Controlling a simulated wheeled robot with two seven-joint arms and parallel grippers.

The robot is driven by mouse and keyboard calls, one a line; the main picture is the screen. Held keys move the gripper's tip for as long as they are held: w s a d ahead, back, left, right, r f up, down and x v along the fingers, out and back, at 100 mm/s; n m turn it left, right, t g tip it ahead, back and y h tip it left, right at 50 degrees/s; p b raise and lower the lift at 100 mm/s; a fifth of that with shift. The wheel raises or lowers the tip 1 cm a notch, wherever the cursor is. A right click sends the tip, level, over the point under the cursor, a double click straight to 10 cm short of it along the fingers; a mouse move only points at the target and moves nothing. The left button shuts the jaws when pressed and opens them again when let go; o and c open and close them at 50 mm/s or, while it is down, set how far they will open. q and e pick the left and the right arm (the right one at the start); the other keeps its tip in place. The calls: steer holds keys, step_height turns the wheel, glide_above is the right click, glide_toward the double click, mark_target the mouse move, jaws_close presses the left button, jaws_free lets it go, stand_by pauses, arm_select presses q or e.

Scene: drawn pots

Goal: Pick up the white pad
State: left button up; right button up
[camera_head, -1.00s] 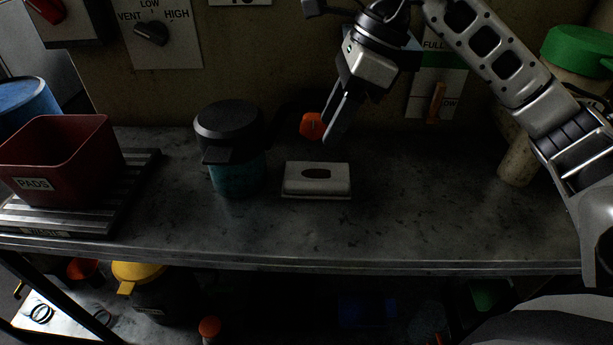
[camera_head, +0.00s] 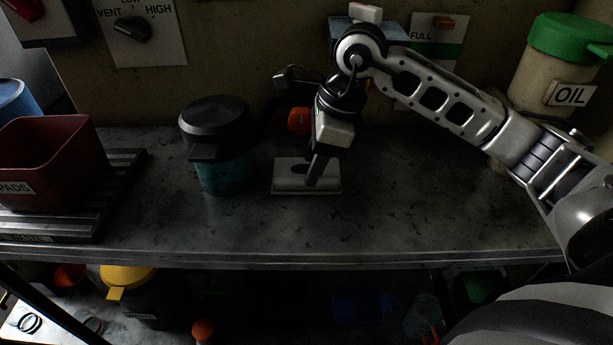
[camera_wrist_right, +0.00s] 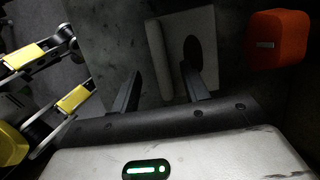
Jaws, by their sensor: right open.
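The white pad (camera_head: 291,184), a pale flat block with a dark oval on top, lies on the grey bench. It also shows in the right wrist view (camera_wrist_right: 160,60), partly covered by a finger. My right gripper (camera_head: 315,182) points down at the pad and hides part of its right half in the head view. It is open and empty. In the wrist view its fingers (camera_wrist_right: 161,82) are apart, one over the pad near the oval and one beyond the pad's left edge. Contact with the pad cannot be told. My left gripper is not in view.
A dark-lidded teal pot (camera_head: 222,170) stands left of the pad. An orange block (camera_head: 299,121) is behind it. A red bin (camera_head: 52,160) sits on a ribbed tray (camera_head: 118,185) at left. A green-lidded oil container (camera_head: 560,75) is at right. The bench front is clear.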

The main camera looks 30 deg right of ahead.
steer(key=x, duration=0.3)
steer(key=shift+f, duration=0.1)
jaws_close()
